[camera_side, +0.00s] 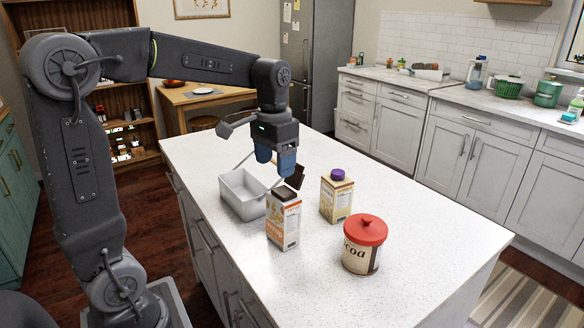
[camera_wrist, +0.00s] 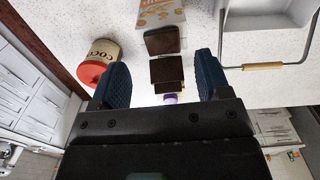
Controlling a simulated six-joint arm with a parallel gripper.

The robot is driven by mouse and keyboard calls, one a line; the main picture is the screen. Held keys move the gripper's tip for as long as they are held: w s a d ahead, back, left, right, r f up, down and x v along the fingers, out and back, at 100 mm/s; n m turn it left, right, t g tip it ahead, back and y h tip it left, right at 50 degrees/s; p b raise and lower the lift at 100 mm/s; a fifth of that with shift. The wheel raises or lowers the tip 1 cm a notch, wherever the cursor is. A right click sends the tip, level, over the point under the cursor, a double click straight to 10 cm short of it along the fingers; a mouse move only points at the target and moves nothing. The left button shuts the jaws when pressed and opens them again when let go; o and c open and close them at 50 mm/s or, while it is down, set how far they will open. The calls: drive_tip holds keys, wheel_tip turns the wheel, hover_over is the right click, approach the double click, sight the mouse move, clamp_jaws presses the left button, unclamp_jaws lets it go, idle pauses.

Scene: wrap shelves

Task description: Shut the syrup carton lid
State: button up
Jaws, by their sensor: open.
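The syrup carton (camera_side: 284,226) stands upright on the white counter, white with orange print and a dark brown top. Its dark brown lid (camera_side: 295,178) appears raised and tilted open at the back of the top. In the wrist view the carton (camera_wrist: 160,12) is cut off at the top edge, and the lid (camera_wrist: 166,72) shows as brown panels between my fingers. My gripper (camera_side: 276,169) points down with its blue fingers apart, above and behind the carton, close to the lid. It holds nothing. Whether a finger touches the lid cannot be told.
A grey basin (camera_side: 243,205) with a raised wire handle stands left of the carton, its handle near my gripper. A cream carton with a purple cap (camera_side: 336,196) stands right. A red-lidded cocoa canister (camera_side: 362,249) stands in front right. The near counter (camera_side: 372,302) is clear.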

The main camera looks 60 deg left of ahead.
wheel_tip(320, 180, up, 6)
drive_tip(key=shift+f, duration=0.25)
idle(0.5)
drive_tip(key=s+d+f+m+t, duration=0.1)
drive_tip(key=s+d+f+t, duration=0.4)
drive_tip(key=s+d, duration=0.5)
drive_tip(key=s+f, duration=0.2)
drive_tip(key=s, duration=0.2)
drive_tip(key=shift+d+t, duration=0.25)
drive_tip(key=shift+t, duration=0.05)
drive_tip(key=shift+f, duration=0.1)
idle(1.5)
